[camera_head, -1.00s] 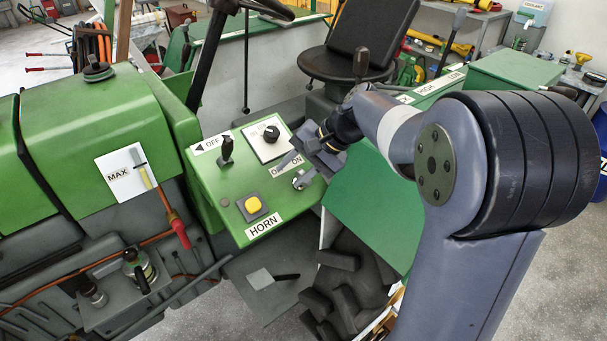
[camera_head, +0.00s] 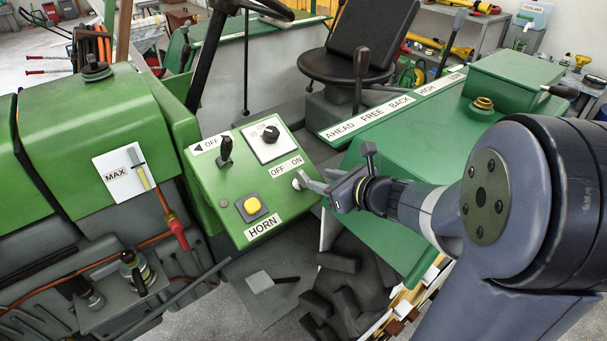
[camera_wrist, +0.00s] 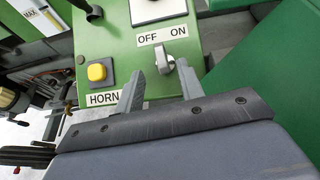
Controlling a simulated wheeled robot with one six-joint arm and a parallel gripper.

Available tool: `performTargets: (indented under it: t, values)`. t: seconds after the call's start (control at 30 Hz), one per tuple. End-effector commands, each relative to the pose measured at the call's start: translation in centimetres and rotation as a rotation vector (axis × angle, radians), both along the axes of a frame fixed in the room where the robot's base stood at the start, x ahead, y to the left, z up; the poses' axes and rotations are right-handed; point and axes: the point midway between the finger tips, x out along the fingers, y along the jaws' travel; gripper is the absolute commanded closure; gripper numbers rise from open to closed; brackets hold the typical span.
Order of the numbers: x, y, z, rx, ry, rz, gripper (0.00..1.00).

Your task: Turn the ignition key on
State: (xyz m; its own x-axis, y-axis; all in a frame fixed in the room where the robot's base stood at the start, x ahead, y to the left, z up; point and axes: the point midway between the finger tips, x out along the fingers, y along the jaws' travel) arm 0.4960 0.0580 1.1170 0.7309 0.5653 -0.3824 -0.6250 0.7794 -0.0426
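The ignition key (camera_wrist: 167,64) is a small light-grey piece on the green panel (camera_wrist: 120,50), just below the OFF and ON labels (camera_wrist: 162,36). It also shows at the panel's right edge in the head view (camera_head: 297,184), partly behind a finger. My gripper (camera_head: 309,180) reaches in from the right with its fingers pointing at the panel. In the wrist view, my gripper (camera_wrist: 159,69) is open, with one finger to each side of the key and closer on the right. I see no clear contact. I cannot tell the key's exact angle.
A yellow HORN button (camera_head: 252,205), a black lever (camera_head: 225,150) and a black knob (camera_head: 271,134) stand on the same panel. A green fender (camera_head: 400,200) lies right of it under my arm. The seat (camera_head: 345,66) and a tall lever (camera_head: 360,75) stand behind.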

Motion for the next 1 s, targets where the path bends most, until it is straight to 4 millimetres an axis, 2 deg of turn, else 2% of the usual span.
performTargets:
  t: [0.2,0.43,0.87,1.0]
  values:
    - [2.9,2.4,-1.5,0.0,0.002,0.005,0.64]
    - [5.0,4.0,-2.6,-0.001,-0.001,0.004,0.64]
    - [5.8,4.5,-3.0,-0.003,-0.002,0.002,0.64]
    - [5.8,4.5,-3.0,-0.003,-0.002,0.002,0.73]
